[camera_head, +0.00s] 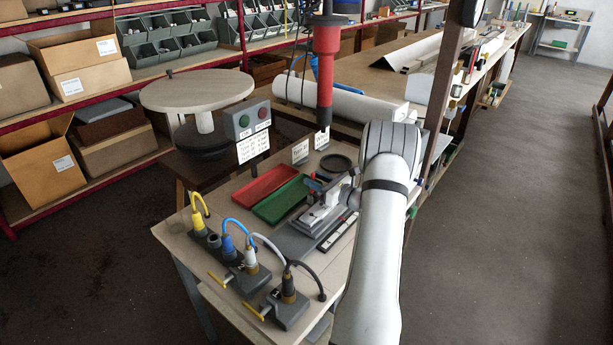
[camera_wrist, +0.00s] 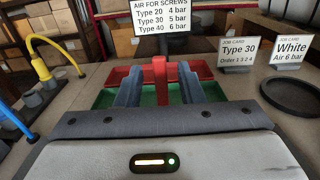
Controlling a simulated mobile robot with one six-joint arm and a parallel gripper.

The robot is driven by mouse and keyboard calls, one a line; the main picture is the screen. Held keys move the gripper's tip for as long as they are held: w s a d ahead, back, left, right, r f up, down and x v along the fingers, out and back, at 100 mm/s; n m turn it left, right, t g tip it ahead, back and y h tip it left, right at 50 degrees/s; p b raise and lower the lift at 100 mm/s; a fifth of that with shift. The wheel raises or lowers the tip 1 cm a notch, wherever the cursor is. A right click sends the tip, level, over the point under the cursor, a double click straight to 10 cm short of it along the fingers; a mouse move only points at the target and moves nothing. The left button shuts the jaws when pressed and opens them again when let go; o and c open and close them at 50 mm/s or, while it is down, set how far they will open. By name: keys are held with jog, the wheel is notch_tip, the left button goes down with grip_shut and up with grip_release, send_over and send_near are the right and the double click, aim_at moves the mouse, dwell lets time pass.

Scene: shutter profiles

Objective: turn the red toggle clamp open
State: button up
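The red toggle clamp handle (camera_wrist: 160,82) stands upright in the middle of the wrist view, in front of the red and green trays. My gripper (camera_wrist: 160,92) has one blue-grey finger on each side of the handle, with a visible gap on both sides. It is open and holds nothing. In the head view my gripper (camera_head: 314,185) is small, over the clamp fixture (camera_head: 292,242) at the right of the small table. The clamp's base and pivot are hidden behind my gripper body in the wrist view.
A red tray (camera_head: 264,185) and a green tray (camera_head: 281,200) lie left of the fixture. Cabled connectors (camera_head: 229,245) stand at the table's front left. A button box (camera_head: 247,120), sign and job cards (camera_head: 300,151) stand behind. A red tool (camera_head: 326,70) hangs above.

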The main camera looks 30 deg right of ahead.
aim_at(314, 179)
jog(key=shift+x, duration=1.6)
jog(key=shift+c, duration=0.3)
grip_shut()
